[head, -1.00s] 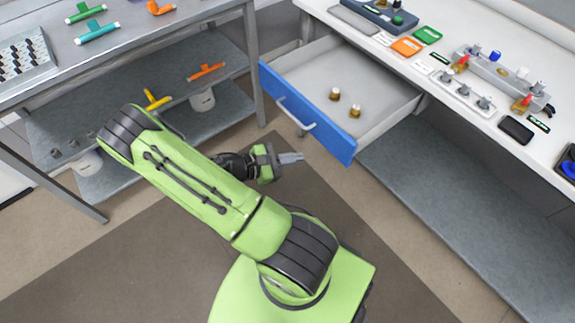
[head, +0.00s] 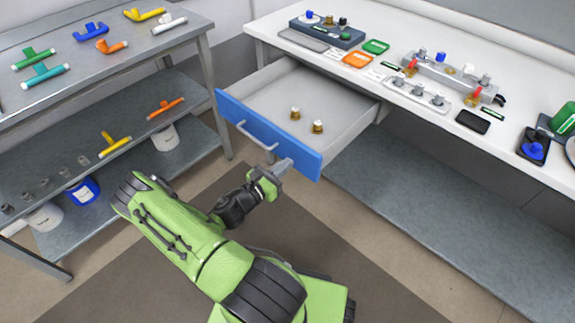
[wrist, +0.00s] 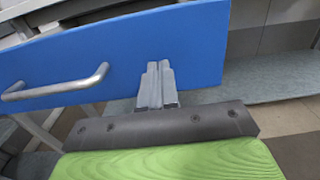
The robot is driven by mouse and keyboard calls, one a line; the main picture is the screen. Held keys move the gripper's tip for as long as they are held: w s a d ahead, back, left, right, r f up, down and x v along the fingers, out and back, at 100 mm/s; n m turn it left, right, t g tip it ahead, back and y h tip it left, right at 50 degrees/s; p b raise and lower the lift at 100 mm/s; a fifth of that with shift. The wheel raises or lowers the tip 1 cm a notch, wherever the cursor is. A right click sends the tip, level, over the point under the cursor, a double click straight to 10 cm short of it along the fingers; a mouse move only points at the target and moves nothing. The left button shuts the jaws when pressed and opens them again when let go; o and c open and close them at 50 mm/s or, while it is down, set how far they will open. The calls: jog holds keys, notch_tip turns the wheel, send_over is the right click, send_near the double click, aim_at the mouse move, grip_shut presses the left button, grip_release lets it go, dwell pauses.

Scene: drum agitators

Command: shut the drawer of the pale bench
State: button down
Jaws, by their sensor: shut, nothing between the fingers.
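The drawer of the pale bench is pulled out. Its blue front (head: 293,146) faces me, with a silver bar handle (head: 256,135) across it. Two small brown-and-gold items (head: 295,113) stand inside on the drawer floor. The pale bench (head: 330,62) is above and behind it. My gripper (head: 286,164) is shut and empty, its fingertips at the blue front, right of the handle. In the wrist view the blue front (wrist: 200,50) fills the upper left, and the fingers (wrist: 157,75) overlap it beside the handle (wrist: 60,85). I cannot tell whether they touch it.
A grey shelf unit (head: 130,68) with coloured pipe fittings stands at the left. The bench top holds trays, valve parts and a black pad (head: 472,121). A grey lower shelf (head: 420,205) runs beneath the bench. Brown floor lies around my base.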

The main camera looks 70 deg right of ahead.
jog(key=shift+x, duration=0.85)
